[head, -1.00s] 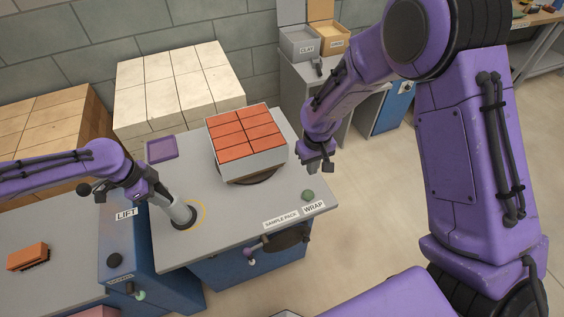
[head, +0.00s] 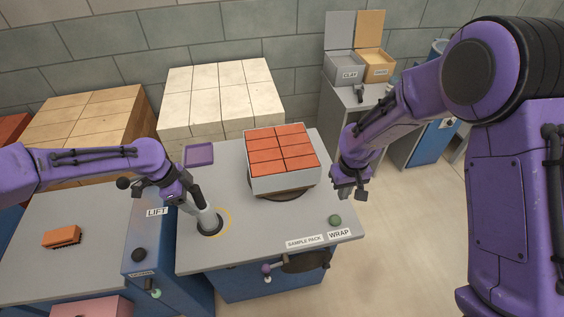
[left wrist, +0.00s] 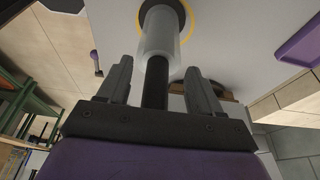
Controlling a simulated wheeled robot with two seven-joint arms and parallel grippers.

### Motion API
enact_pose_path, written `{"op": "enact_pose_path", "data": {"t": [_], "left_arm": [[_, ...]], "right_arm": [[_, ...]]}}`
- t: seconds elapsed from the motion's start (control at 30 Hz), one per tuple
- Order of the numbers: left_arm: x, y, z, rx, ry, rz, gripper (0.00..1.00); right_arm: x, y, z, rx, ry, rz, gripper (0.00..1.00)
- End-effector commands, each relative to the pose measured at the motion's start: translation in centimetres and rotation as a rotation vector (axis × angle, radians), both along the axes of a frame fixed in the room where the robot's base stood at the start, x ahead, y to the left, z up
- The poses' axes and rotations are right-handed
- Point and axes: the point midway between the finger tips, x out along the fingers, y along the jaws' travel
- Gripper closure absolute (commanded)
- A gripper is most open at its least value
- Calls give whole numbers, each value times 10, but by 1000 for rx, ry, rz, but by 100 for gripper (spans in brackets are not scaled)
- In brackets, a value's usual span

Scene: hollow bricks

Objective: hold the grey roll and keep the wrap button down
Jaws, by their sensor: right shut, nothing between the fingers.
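The grey roll (head: 207,215) stands on the table inside a yellow ring, on a dark round base. My left gripper (head: 192,202) is at its upper end. In the left wrist view the left gripper (left wrist: 161,85) is open, with one finger on each side of the roll's dark core. Gaps show between core and fingers; the grey roll (left wrist: 160,38) lies just beyond the tips. The green wrap button (head: 335,220) is near the table's front right corner, beside the WRAP label. My right gripper (head: 351,194) is shut and empty, above and slightly right of the button, apart from it.
A stack of orange bricks in a light wrap (head: 283,182) sits on a turntable at the middle of the grey table (head: 235,262). A purple tray (head: 199,154) lies behind the roll. Pale block stacks stand at the back left. A lone orange brick (head: 61,236) lies at left.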

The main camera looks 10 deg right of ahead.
Motion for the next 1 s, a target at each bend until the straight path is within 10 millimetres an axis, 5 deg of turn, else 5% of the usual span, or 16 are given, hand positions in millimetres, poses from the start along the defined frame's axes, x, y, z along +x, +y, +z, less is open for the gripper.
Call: {"op": "enact_pose_path", "data": {"t": [0.27, 0.7, 1.0], "left_arm": [[0, 2, 5, 0, 0, 0, 35], [0, 30, 99, 0, -3, 1, 35], [0, 36, 115, 1, 0, 1, 35]], "right_arm": [[0, 0, 0, 0, 0, 0, 100], [0, 0, 0, 0, 0, 0, 100], [0, 0, 0, 0, 0, 0, 100]]}}
